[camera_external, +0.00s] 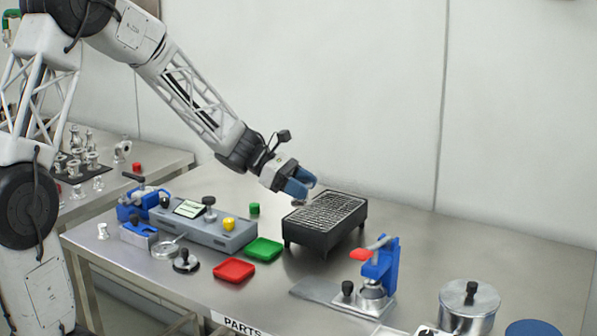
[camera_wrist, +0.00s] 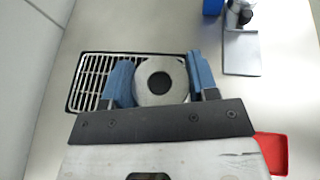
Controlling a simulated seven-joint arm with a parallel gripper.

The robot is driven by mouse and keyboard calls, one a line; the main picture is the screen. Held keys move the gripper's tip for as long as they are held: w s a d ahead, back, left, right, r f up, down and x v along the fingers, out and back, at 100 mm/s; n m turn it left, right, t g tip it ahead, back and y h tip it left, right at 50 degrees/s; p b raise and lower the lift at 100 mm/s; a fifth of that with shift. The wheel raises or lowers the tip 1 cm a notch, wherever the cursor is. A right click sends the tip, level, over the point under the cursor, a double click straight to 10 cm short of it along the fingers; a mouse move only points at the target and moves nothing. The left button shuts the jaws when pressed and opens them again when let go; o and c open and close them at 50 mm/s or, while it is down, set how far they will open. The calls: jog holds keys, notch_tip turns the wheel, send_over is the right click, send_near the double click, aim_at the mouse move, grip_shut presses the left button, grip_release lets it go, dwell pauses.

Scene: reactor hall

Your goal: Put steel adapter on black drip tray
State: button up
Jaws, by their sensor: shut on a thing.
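My gripper (camera_external: 299,184) is shut on the steel adapter, a round silver part with a dark central hole. In the wrist view the adapter (camera_wrist: 160,83) sits between the two blue fingers of my gripper (camera_wrist: 160,82). In the external view the adapter (camera_external: 298,202) shows only as a small bit of metal under the fingers. The black drip tray (camera_external: 312,243) is a raised black box with a silver grate on top. The gripper holds the adapter near the tray's left end; the gap in height is hard to tell. In the wrist view the tray (camera_wrist: 88,82) is partly hidden behind the gripper.
A green tray (camera_external: 264,249) and a red tray (camera_external: 234,270) lie left of the drip tray. A grey fixture (camera_external: 205,230) stands behind them. A blue press (camera_external: 380,265) and a lidded steel pot (camera_external: 468,305) stand at front right. The table behind the drip tray is clear.

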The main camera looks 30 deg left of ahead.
jog(key=w, duration=0.3)
jog(key=w+d, duration=0.1)
jog(key=w, duration=0.2)
jog(key=w+d, duration=0.1)
jog(key=w, duration=0.1)
jog(key=shift+w+f, duration=0.4)
jog(key=shift+f, duration=0.1)
jog(key=shift+f, duration=1.65)
jog(key=shift+f, duration=0.15)
jog(key=o, duration=1)
jog(key=v, duration=1.2)
